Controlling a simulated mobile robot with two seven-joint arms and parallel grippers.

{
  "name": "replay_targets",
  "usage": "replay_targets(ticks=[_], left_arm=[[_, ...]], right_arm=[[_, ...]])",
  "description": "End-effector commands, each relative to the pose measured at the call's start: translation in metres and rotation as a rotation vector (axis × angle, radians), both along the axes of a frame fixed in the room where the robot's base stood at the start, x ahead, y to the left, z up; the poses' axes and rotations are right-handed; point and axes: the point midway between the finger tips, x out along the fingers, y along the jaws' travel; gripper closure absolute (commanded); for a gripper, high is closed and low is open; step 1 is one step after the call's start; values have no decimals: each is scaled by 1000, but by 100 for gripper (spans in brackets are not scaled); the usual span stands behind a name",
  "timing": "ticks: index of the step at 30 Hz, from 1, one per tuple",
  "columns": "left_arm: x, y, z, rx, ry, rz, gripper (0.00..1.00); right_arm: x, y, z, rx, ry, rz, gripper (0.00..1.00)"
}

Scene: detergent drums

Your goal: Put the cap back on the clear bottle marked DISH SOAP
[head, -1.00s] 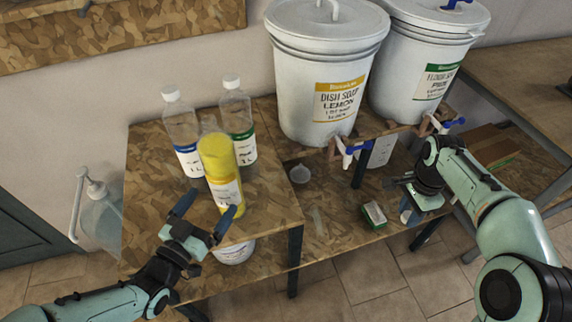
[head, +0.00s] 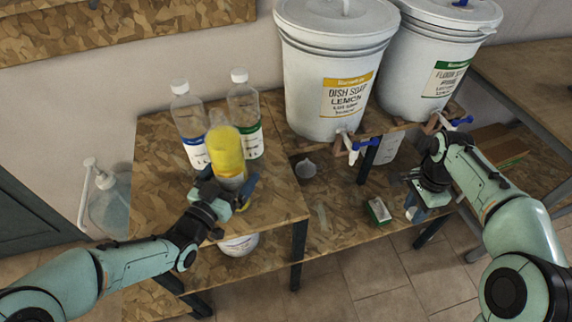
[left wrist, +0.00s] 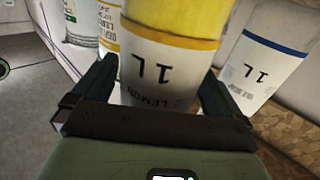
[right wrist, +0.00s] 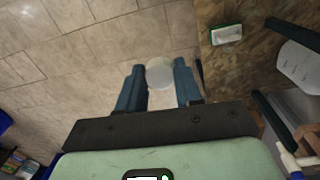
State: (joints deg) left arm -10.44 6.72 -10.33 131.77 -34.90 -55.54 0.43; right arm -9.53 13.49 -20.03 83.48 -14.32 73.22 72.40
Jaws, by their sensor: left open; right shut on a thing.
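The clear bottle (head: 227,147) holds yellow liquid and stands upright on the raised wooden top. In the left wrist view its label (left wrist: 160,65) shows "1 L" and "LEMON"; its mouth is out of that view. My left gripper (head: 227,184) is open, with one finger on each side of the bottle low on its body; I cannot tell whether they touch it. My right gripper (right wrist: 159,75) is shut on a round white cap (right wrist: 160,73), held between its fingertips.
Two capped clear bottles, one blue-labelled (head: 190,120) and one green-labelled (head: 244,112), stand close behind. Two white drums, dish soap (head: 325,65) and floor soap (head: 432,60), have taps in front.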

Motion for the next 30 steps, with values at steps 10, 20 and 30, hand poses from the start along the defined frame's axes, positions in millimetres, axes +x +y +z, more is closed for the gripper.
replay_targets(ticks=[10, 20, 30], left_arm=[[0, 0, 0, 0, 0, -1, 6], [1, -1, 3, -3, -10, -1, 100], [1, 0, 9, -2, -11, -1, 100]], right_arm=[[0, 0, 0, 0, 0, 0, 93], [0, 0, 0, 0, 0, 0, 93], [0, 0, 2, 0, 0, 0, 93]])
